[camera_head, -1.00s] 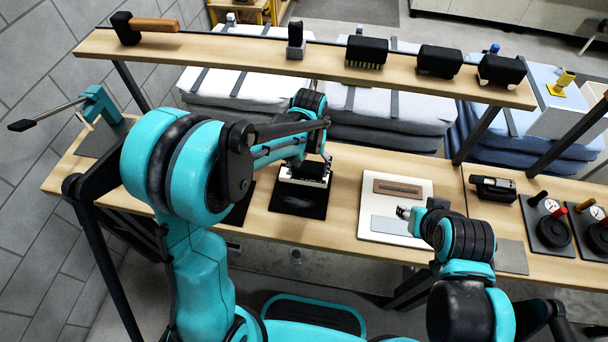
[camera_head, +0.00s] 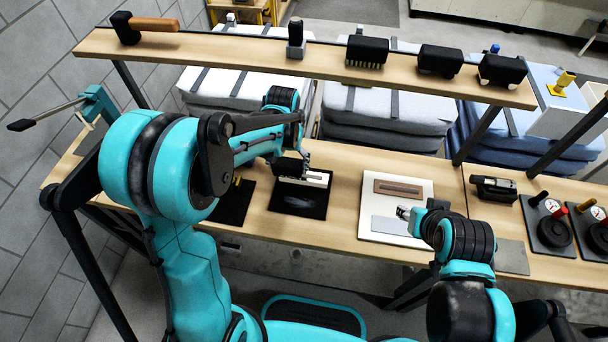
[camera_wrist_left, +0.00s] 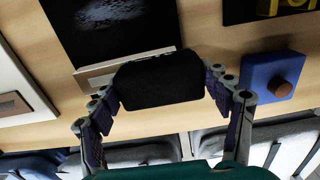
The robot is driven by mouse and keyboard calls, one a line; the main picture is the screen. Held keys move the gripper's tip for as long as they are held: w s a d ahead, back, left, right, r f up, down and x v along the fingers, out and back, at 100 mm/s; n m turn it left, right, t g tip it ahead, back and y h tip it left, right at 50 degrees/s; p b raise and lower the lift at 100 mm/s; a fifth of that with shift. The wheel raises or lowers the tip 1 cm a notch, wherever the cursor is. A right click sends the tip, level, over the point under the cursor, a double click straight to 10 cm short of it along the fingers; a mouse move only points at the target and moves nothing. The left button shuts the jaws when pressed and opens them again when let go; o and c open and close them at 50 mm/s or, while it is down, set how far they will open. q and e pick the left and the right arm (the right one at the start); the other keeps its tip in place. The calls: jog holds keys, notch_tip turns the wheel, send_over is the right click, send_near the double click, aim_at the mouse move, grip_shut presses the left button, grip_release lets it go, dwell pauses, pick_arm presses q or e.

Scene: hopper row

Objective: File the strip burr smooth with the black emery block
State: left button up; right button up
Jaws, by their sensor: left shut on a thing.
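My left gripper (camera_head: 292,158) is shut on the black emery block (camera_wrist_left: 158,80), which sits between both fingers in the left wrist view. In the head view the block is mostly hidden by the gripper, at the back edge of a black mat (camera_head: 298,203). A pale strip (camera_head: 318,179) lies along the back of that mat, partly behind the block; it also shows in the wrist view (camera_wrist_left: 95,80). Contact between block and strip cannot be told. A brown strip (camera_head: 398,188) lies on a white board (camera_head: 425,190). My right gripper (camera_head: 405,212) is over that board, its fingers unclear.
Another black mat (camera_head: 232,205) with a yellow item lies to the left. A blue block with a brown knob (camera_wrist_left: 284,88) stands near it in the wrist view. A raised shelf (camera_head: 220,48) with a hammer and brushes runs behind the bench. A black tool (camera_head: 493,188) lies right.

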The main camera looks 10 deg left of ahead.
pick_arm(q)
jog(key=shift+a, duration=0.85)
jog(key=shift+a, duration=0.25)
jog(key=shift+r+p, duration=0.65)
jog(key=shift+r, duration=0.35)
